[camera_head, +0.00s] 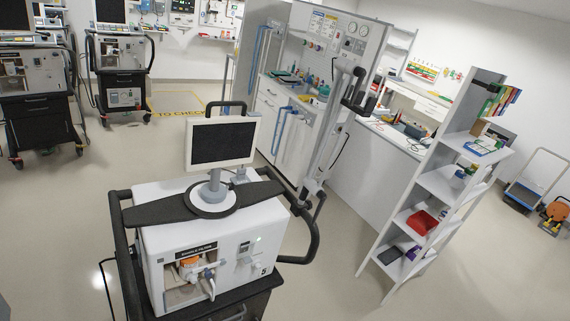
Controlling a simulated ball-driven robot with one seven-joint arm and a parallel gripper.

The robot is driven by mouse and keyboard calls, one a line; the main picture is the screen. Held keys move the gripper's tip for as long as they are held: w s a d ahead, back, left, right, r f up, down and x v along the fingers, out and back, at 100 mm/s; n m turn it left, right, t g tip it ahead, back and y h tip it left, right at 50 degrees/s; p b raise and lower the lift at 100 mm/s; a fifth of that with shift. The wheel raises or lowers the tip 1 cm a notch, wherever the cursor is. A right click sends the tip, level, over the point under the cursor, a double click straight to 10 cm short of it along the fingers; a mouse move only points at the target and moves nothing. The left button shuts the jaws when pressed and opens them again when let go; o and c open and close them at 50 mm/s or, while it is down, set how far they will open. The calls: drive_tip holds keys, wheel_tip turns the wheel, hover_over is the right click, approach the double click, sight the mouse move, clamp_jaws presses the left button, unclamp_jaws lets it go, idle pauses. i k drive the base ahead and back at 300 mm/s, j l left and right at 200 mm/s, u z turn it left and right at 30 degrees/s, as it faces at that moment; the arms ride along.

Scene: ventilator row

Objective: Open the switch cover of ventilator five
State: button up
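A white ventilator (170,240) with the number 5 on its front stands on a dark cart (235,303) at the lower middle. Its front has an open bay with an orange-and-grey fitting (189,264) and white tubes. To the right of the bay is a small panel (248,252) with a dark window and a pale part below it, close to the 5. The switch cover is too small to make out for certain, and I cannot tell its state. A monitor (222,143) stands on top on a round grey base. My gripper is not in view.
Black rails (304,232) curve around the ventilator's sides. A workbench with a tool panel (322,42) and a grey shelf rack (440,185) with a red bin (421,222) stand behind and right. Other ventilators (120,60) stand back left. Floor (75,200) to the left is clear.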

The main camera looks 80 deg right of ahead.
sight(247, 259)
drive_tip(key=z, duration=1.85)
